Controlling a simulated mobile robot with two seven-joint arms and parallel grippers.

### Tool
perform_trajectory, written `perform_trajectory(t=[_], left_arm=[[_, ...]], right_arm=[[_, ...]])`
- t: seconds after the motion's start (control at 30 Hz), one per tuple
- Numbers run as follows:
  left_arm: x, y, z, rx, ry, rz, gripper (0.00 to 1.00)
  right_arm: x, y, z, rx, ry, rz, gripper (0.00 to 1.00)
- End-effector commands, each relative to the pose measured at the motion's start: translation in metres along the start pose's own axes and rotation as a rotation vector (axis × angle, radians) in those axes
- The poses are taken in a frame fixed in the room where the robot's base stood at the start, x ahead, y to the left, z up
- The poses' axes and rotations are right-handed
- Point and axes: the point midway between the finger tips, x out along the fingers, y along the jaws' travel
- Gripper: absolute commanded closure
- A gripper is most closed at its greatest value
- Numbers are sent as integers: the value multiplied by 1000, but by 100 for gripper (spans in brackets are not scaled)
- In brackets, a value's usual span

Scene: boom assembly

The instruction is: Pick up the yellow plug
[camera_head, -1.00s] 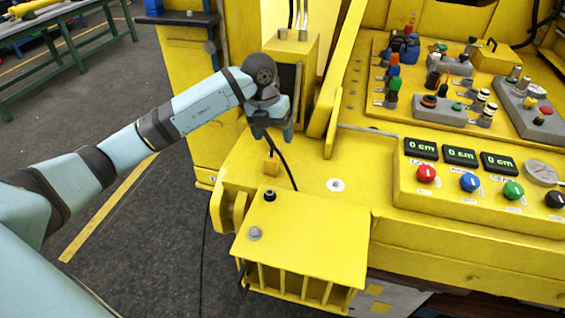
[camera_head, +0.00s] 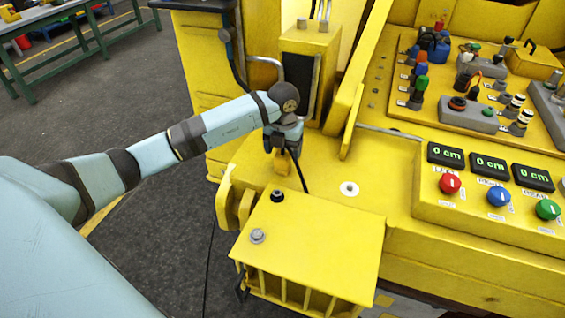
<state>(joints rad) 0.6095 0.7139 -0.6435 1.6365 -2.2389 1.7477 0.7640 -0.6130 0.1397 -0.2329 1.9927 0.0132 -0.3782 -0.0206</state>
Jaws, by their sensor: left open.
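The yellow plug (camera_head: 281,162) is a small yellow block on the yellow machine deck, with a black cable running down to the right beside it. My left gripper (camera_head: 283,149) is directly above the plug, pointing down. It is open, and its fingertips are close to the plug's top; I cannot tell whether they straddle it. The gripper body hides part of the cable. My right gripper is not in view.
A yellow box (camera_head: 315,240) with two knobs stands in front of the plug. A white-ringed hole (camera_head: 349,189) is to the right. An upright yellow post (camera_head: 308,65) stands behind the gripper. A control panel (camera_head: 490,190) with displays and buttons fills the right.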

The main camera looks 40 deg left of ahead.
Motion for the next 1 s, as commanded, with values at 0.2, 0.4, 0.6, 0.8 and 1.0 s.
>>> perform_trajectory(t=[0.2, 0.4, 0.6, 0.8, 1.0], left_arm=[[32, 1, -2, -1, 3, 0, 26], [44, 2, -2, 1, 0, 0, 26], [44, 2, -2, 1, 0, 0, 46], [44, 2, -1, 1, 0, 0, 84], [43, 2, -1, 1, 0, 0, 84]], right_arm=[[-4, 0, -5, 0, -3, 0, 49], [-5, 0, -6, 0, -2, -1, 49], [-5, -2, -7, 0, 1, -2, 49], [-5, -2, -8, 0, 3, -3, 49], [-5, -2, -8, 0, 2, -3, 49]])
